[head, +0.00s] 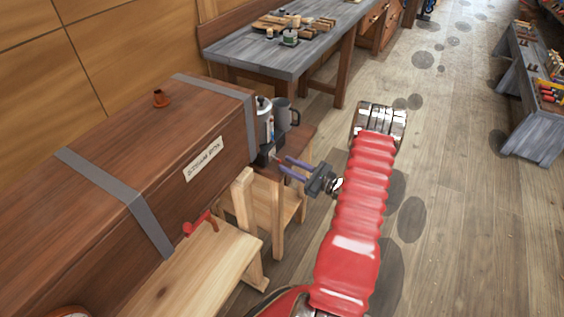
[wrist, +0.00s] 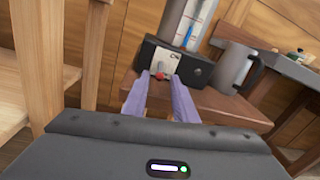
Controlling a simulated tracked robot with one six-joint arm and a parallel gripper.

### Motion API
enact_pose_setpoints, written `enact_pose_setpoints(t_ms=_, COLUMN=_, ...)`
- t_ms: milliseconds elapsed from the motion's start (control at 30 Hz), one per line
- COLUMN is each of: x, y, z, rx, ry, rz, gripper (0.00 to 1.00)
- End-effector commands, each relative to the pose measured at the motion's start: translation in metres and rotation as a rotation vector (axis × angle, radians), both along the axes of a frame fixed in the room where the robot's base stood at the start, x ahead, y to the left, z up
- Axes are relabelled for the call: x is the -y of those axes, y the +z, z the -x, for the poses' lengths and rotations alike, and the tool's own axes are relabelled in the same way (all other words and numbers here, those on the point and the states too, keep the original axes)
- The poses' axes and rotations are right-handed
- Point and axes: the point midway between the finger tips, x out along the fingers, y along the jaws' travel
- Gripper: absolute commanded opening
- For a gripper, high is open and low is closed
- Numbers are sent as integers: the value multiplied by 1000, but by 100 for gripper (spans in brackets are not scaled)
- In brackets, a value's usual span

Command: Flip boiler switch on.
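The boiler is a metal cylinder on a black base (head: 270,150), at the end of a small wooden table. In the wrist view, the black base (wrist: 195,68) carries a pale plate with a small switch (wrist: 159,75) that has a red tip. My gripper (head: 283,165) points at the base from the right, its two purple fingers apart with nothing between them. In the wrist view, my gripper's fingertips (wrist: 158,80) frame the switch, one on each side. I cannot tell whether they touch it. The switch is too small to read in the head view.
A grey jug (wrist: 236,68) stands right of the boiler on the wooden table (wrist: 235,103). A grey workbench (head: 290,52) stands behind. Open floor lies right.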

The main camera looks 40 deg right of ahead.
Motion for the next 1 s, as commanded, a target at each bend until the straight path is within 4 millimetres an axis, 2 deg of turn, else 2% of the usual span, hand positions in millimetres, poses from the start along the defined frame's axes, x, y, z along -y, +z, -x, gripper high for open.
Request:
enact_pose_setpoints(t_ms=100, x=-5, y=0, z=-17, rx=0, ry=2, rz=1, gripper=26)
enact_pose_setpoints(t_ms=300, x=-10, y=0, z=-34, rx=-1, ry=1, rz=1, gripper=26)
enact_pose_setpoints(t_ms=633, x=-10, y=0, z=-37, rx=0, ry=0, rz=0, gripper=26)
enact_pose_setpoints(t_ms=1000, x=-10, y=0, z=-36, rx=0, ry=0, rz=0, gripper=0)
